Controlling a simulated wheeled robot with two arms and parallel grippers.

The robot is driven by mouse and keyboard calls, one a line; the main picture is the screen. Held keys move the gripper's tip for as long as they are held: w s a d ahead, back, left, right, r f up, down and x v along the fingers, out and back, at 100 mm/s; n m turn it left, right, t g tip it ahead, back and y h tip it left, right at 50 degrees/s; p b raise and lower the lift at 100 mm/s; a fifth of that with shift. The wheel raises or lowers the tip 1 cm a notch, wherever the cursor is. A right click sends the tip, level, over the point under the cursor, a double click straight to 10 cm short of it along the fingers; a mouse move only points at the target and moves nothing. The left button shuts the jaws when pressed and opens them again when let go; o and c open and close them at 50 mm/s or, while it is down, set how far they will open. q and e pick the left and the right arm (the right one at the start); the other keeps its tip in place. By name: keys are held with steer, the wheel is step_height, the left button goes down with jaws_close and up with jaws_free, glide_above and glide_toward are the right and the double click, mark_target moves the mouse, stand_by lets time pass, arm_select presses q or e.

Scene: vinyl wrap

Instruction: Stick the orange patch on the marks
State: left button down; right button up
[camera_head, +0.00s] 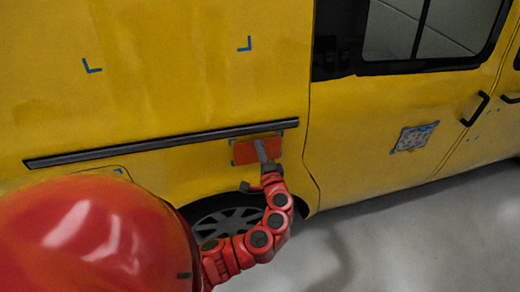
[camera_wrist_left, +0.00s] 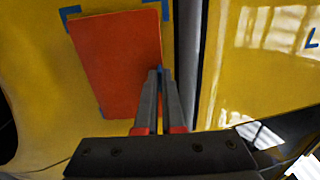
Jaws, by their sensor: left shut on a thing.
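The orange patch (camera_head: 244,152) is a flat rectangle in front of the lower yellow van panel, just under the dark trim strip. It also shows in the left wrist view (camera_wrist_left: 112,65). Blue corner marks (camera_wrist_left: 70,13) show around it there, close to its corners. I cannot tell whether the patch lies flat on the panel. My left gripper (camera_head: 262,150) is shut on the patch at one edge; its narrow fingers (camera_wrist_left: 159,72) overlap that edge in the wrist view. My right gripper is not in view.
The dark trim strip (camera_head: 160,144) runs above the patch, and a wheel (camera_head: 228,222) is below. Other blue corner marks (camera_head: 92,67) are higher on the van. A grey patterned patch (camera_head: 415,137) is on the door. The grey floor (camera_head: 400,240) is clear at right.

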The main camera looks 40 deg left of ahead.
arm_select(q)
steer(key=shift+s, duration=0.1)
steer(key=shift+w+a, duration=0.35)
steer(key=shift+a, duration=0.1)
stand_by(0.7)
stand_by(1.2)
steer(key=c, duration=1)
jaws_free()
steer(key=shift+a, duration=0.1)
steer(key=shift+o, duration=0.2)
steer(key=b+v, duration=0.4)
steer(key=v, duration=1.3)
steer(key=shift+d, duration=0.25)
